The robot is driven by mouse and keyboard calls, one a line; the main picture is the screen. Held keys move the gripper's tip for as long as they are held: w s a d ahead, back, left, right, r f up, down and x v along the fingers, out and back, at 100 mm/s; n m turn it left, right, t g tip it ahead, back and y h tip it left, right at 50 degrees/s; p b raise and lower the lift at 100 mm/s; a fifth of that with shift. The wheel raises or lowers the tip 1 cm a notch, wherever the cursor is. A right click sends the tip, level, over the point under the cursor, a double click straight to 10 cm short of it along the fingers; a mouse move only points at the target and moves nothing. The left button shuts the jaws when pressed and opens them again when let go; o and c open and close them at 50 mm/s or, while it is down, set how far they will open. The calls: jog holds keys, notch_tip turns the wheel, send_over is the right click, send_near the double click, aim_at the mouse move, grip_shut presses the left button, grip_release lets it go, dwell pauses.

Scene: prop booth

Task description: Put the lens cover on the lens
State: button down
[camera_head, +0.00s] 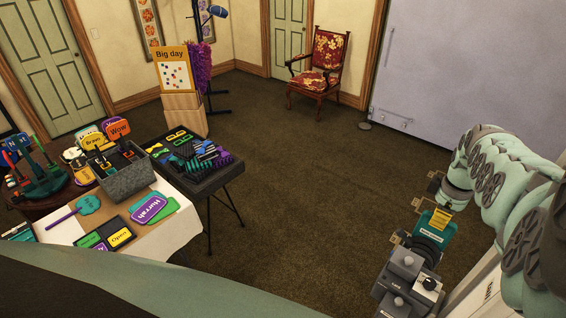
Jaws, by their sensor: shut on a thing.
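My gripper (437,192) is at the lower right, at the end of my pale green arm, just above and behind a grey boxy device (404,277) with knobs, which looks like a camera. A dark round part (428,242) at the device's far side may be its lens. A teal piece (440,233) with a yellow patch and a pale label is between my gripper and the device; it appears to be the held thing. I cannot tell whether it is the lens cover, or whether it touches the dark round part. The fingertips are small and partly hidden.
At the left, a cloth-covered table (170,240) bears paper signs and a grey bin (128,181). A black tray table (226,178) with ties and glasses stands beside it. A red floral chair (322,65) is at the back. The dark carpet (310,190) between is clear.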

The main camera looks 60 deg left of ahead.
jog(key=shift+f+b, duration=0.3)
jog(key=shift+b, duration=0.05)
dwell(0.7)
jog(key=shift+f+b, duration=0.9)
jog(key=shift+f, duration=0.1)
jog(key=shift+f+b, duration=0.95)
jog(key=shift+b, duration=0.15)
jog(key=c, duration=1)
grip_release()
jog(key=shift+c, duration=0.2)
jog(key=shift+r, duration=0.15)
jog(key=shift+r+p, duration=3.45)
